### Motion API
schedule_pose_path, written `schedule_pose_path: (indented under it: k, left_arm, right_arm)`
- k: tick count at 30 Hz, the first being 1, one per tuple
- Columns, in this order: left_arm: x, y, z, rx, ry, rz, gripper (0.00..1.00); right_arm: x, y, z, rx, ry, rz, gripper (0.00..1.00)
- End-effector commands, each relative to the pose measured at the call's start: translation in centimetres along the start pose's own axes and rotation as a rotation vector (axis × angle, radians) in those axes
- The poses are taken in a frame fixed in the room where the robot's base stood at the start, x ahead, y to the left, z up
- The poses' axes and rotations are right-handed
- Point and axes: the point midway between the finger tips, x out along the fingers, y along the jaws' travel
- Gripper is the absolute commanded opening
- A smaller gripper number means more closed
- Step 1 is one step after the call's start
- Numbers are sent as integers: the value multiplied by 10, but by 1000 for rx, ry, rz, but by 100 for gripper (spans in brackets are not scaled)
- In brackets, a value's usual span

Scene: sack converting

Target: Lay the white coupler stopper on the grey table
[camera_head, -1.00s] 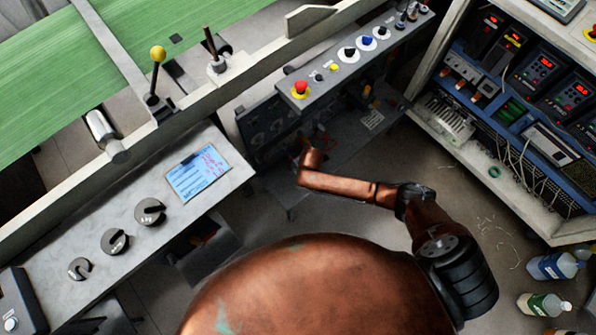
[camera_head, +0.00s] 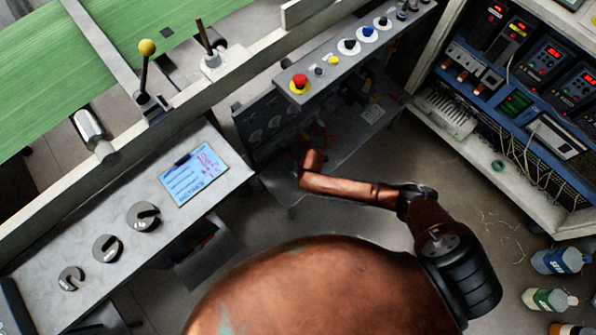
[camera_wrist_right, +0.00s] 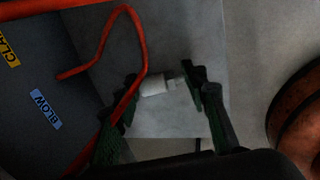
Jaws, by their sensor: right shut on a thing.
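My right gripper (camera_wrist_right: 160,92) is shut on the white coupler stopper (camera_wrist_right: 156,87), which lies crosswise between its dark green fingers in the right wrist view. A pale grey tabletop (camera_wrist_right: 170,124) shows below them; I cannot tell whether the stopper touches it. In the head view the same grey table (camera_head: 338,160) stands low under the control console, and my right arm reaches down over it. The gripper and stopper are too dark and small to make out there. My left gripper is not in view.
A red hose (camera_wrist_right: 134,38) loops close beside the right gripper, near a dark panel with a BLOW label (camera_wrist_right: 45,110). The control console (camera_head: 325,68) overhangs the grey table. An open electrical cabinet (camera_head: 515,110) stands to the right.

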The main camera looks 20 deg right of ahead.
Motion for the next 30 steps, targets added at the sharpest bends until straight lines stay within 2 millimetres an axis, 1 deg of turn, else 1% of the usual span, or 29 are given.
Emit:
schedule_pose_path:
  k: [8,9,17,26,30]
  left_arm:
    - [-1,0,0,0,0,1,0]
    - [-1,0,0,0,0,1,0]
    - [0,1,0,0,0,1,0]
    - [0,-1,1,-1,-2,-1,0]
    - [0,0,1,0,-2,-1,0]
  right_arm:
    - [0,0,0,0,0,1,16]
    - [0,0,0,0,0,1,43]
    - [0,0,0,0,-1,0,61]
    - [-1,0,0,0,0,0,61]
    - [-13,1,1,0,0,2,61]
